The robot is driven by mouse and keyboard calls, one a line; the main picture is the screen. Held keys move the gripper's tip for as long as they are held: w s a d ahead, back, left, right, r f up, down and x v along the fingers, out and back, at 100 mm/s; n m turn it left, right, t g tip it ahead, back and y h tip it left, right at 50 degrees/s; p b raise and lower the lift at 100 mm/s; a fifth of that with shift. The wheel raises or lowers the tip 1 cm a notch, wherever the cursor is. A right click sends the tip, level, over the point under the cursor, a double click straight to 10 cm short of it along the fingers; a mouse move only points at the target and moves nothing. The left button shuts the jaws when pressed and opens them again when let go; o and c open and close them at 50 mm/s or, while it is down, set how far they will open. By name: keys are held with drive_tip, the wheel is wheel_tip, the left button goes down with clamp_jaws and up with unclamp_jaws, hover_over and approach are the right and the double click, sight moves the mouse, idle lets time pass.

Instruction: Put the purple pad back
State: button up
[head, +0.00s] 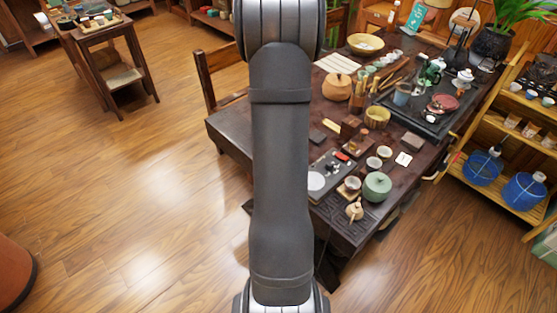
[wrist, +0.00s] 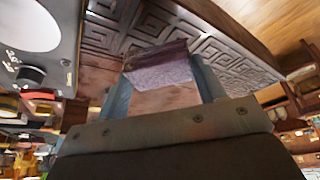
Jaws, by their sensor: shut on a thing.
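In the wrist view, my gripper (wrist: 161,78) is shut on the purple pad (wrist: 162,73), a small block with a dull purple face and a dark reddish-brown edge. The pad sits between the two grey fingers. Behind it is the carved fretwork surface of the dark table (wrist: 235,38). I cannot tell whether the pad touches the table. In the head view, my arm hides the gripper and the pad.
In the head view, the dark wooden table (head: 226,126) carries a green lidded pot (head: 377,187), small cups, a grey appliance (head: 317,181) and a black tea tray (head: 425,122). A shelf with blue buckets (head: 482,169) stands at the right.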

drive_tip(key=shift+f, duration=1.95)
drive_tip(key=shift+f, duration=0.2)
drive_tip(key=o, duration=0.9)
drive_tip(key=shift+o, duration=0.2)
drive_tip(key=v, duration=1.2)
drive_tip(key=shift+r, duration=0.25)
drive_tip(key=shift+w+f, duration=0.1)
